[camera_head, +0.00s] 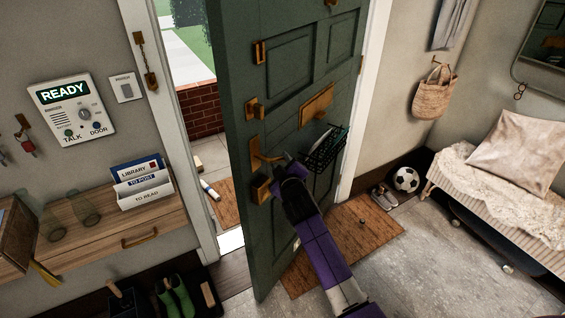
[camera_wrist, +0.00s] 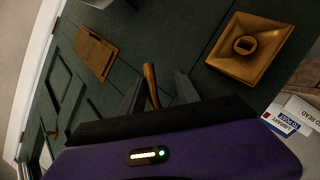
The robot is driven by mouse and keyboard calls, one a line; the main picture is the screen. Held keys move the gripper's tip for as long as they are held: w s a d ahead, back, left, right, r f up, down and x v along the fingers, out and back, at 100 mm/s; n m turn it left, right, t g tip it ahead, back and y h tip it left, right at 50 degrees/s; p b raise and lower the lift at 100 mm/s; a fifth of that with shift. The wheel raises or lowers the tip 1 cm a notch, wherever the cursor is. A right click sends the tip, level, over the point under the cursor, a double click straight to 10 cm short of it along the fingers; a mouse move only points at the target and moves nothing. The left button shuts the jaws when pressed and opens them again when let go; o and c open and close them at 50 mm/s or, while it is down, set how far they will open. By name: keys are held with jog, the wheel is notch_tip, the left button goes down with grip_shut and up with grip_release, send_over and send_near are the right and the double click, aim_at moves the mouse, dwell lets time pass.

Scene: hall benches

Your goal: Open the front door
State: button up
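The dark green front door (camera_head: 285,130) stands ajar, swung into the hall, with a wide gap on its left side showing outdoors. Its brass lever handle (camera_head: 262,158) is on the left part of the door, above a brass lock box (camera_head: 261,189). My gripper (camera_head: 284,162) is at the lever. In the wrist view, the lever (camera_wrist: 151,84) rises between the two dark fingers of my gripper (camera_wrist: 159,90). The fingers are apart, with a visible gap on the right of the lever. I cannot tell whether the left finger touches it.
A doormat (camera_head: 365,238) lies under the door's swing, with shoes (camera_head: 384,198) and a football (camera_head: 405,179) beyond it. A bench (camera_head: 500,205) stands right. A wooden shelf (camera_head: 115,226) with a letter rack (camera_head: 145,187) is left. Grey floor in front is clear.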

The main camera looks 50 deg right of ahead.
jog(key=shift+r, duration=0.1)
jog(key=b+v, duration=0.1)
jog(key=v, duration=0.6)
jog(key=shift+s+a, duration=0.2)
jog(key=shift+s, duration=0.1)
jog(key=shift+r, duration=0.1)
jog(key=shift+c, duration=0.5)
